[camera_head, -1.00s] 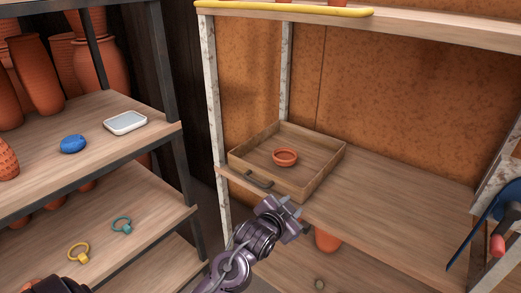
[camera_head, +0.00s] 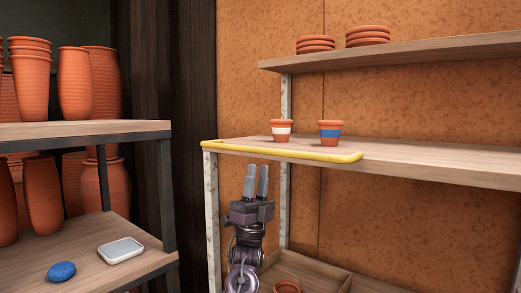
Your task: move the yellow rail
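The yellow rail (camera_head: 290,153) runs along the front left edge of the rack's middle shelf (camera_head: 420,160). It bends back around the shelf's left end, and its right end curls in on the shelf top. My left gripper (camera_head: 256,180) points up just below and in front of the rail, apart from it in the picture. Its two grey fingers stand apart with a narrow gap and nothing between them. My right gripper is not in view.
A white-banded pot (camera_head: 281,131) and a blue-banded pot (camera_head: 330,133) stand behind the rail. Stacked terracotta saucers (camera_head: 367,37) sit above. A left rack holds tall vases (camera_head: 74,84), a white tray (camera_head: 120,250) and a blue lump (camera_head: 61,271). A wooden drawer tray (camera_head: 308,271) lies below.

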